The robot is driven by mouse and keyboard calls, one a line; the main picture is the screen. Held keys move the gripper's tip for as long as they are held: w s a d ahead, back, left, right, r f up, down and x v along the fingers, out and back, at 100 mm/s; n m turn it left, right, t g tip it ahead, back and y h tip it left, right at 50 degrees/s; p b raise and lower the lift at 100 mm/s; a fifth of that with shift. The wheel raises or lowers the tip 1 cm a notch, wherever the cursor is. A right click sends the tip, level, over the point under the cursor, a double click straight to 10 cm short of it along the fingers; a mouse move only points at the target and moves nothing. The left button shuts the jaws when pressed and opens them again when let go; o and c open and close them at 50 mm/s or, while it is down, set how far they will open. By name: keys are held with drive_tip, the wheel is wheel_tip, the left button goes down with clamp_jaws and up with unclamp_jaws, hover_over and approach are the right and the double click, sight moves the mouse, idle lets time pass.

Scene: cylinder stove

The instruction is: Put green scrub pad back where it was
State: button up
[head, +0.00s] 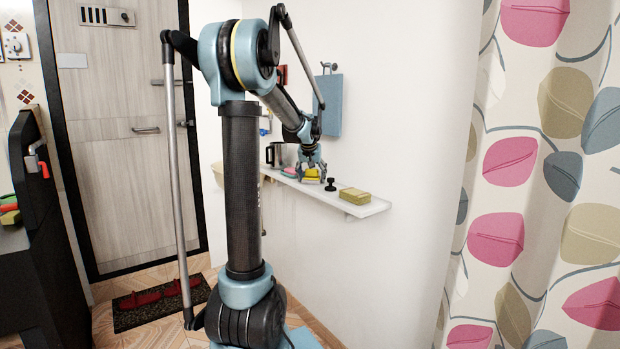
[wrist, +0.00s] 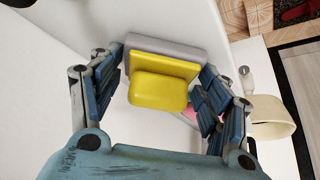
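A green block (head: 8,199) sits on the dark counter at the left edge of the head view; I cannot tell whether it is the green scrub pad. My gripper (head: 312,170) is over the white wall shelf (head: 372,208), with its fingers spread. In the wrist view, my gripper (wrist: 165,70) has its fingers on either side of a yellow sponge-like block (wrist: 160,92) with a grey layer (wrist: 165,47) behind it. Gaps show beside the yellow part; contact with the grey edges is unclear. The yellow piece also shows under the fingers in the head view (head: 311,174).
The shelf also holds a pink piece (head: 289,172), a black knobbed object (head: 331,185) and an olive-yellow block (head: 354,196). A blue board (head: 328,105) hangs on the wall above. A patterned curtain (head: 545,180) stands at right. A cream bowl-like object (wrist: 272,118) shows in the wrist view.

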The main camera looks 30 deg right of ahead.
drive_tip(key=shift+o, duration=0.3)
drive_tip(key=v, duration=1.2)
drive_tip(key=s+a+f+n+y, duration=0.15)
drive_tip(key=a+f, duration=0.25)
drive_tip(key=a, duration=1)
drive_tip(key=s+a+f+n+y, duration=0.1)
drive_tip(key=s+a+f+n, duration=0.1)
drive_tip(key=s+a+f, duration=0.4)
drive_tip(key=s+a+f+n+g, duration=0.1)
drive_tip(key=s+a+f, duration=0.25)
drive_tip(key=a, duration=0.55)
drive_tip(key=s+a+f+n+y, duration=0.1)
drive_tip(key=s+a+f+n, duration=0.1)
drive_tip(key=s+a+f, duration=0.35)
drive_tip(key=s+a+f+n+g, duration=0.1)
drive_tip(key=s+a+f+n, duration=0.1)
drive_tip(key=s+a+f, duration=0.5)
drive_tip(key=s+f, duration=0.1)
drive_tip(key=s, duration=0.2)
drive_tip(key=shift+a+f, duration=0.2)
drive_tip(key=shift+f, duration=0.05)
